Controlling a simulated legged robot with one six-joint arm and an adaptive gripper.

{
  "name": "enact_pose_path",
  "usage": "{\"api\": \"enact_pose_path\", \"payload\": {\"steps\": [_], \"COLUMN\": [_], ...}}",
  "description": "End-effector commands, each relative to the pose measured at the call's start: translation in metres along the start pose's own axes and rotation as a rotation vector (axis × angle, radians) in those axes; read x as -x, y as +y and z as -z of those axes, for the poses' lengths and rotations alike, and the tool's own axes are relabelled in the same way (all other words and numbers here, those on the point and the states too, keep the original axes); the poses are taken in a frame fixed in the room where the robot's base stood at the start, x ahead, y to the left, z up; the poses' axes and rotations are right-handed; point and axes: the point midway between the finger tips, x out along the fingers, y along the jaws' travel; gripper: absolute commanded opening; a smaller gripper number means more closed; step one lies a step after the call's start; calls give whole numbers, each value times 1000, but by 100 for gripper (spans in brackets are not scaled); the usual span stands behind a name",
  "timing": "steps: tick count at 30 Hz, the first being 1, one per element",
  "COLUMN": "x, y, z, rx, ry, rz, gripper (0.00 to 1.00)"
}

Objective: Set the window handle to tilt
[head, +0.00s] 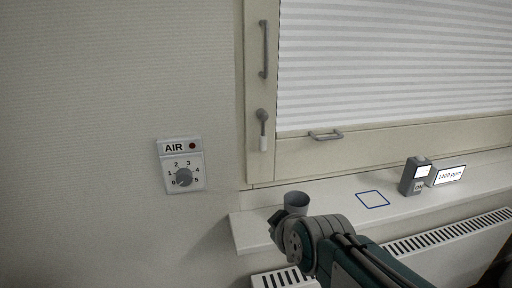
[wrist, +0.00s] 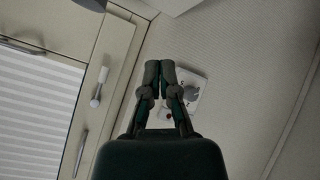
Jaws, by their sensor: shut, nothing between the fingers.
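The window handle (head: 262,128) is on the left side of the window frame. It has a grey round top, and its pale lever hangs straight down. It also shows in the wrist view (wrist: 98,88), upside down there and left of my fingers. My gripper (wrist: 159,66) is shut and empty, its two fingertips together. It is apart from the handle and partly covers the AIR panel in the wrist view. In the head view my arm is at the bottom centre, and the fingers cannot be made out.
The AIR dial panel (head: 183,178) is on the wall at left. Grey bar handles (head: 264,50) and (head: 325,135) are on the frame. A radiator (head: 450,235) is below.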

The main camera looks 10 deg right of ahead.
Motion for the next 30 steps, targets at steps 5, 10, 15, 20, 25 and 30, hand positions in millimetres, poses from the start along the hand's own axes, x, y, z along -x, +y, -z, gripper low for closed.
{"api": "enact_pose_path", "payload": {"steps": [5,10,15,20,25,30], "x": [-33,-58,-80,-94,-99,-99], "y": [15,29,41,49,54,55], "z": [39,73,100,118,125,127], "rx": [251,485,708,876,964,978], "ry": [134,229,279,283,271,268], "rz": [-98,-239,-412,-566,-656,-671], "gripper": [0,0,0,0,0,0]}}
